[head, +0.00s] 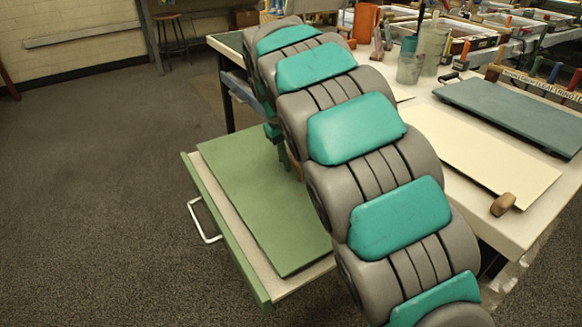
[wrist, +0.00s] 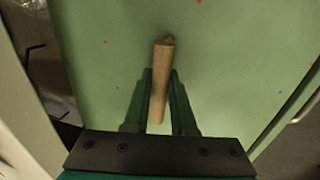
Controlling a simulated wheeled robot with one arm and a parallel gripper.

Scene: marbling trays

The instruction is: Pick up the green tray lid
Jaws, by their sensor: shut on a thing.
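The green tray lid (head: 255,195) is a flat green panel in the head view, within the outline of an open drawer (head: 224,236) at the table's left side. I cannot tell whether it rests in the drawer or hangs just above it. In the wrist view the lid (wrist: 235,65) fills most of the picture, with a few red and blue specks. A wooden handle (wrist: 165,60) stands on it. My gripper (wrist: 161,78) is shut on this handle, one finger on each side.
The drawer has a pale handle (head: 203,222) at its front. On the white table (head: 530,222) lie a cream board (head: 480,150) with a wooden knob (head: 503,204) and a blue-grey panel (head: 515,112). Cups stand at the back. The carpet on the left is clear.

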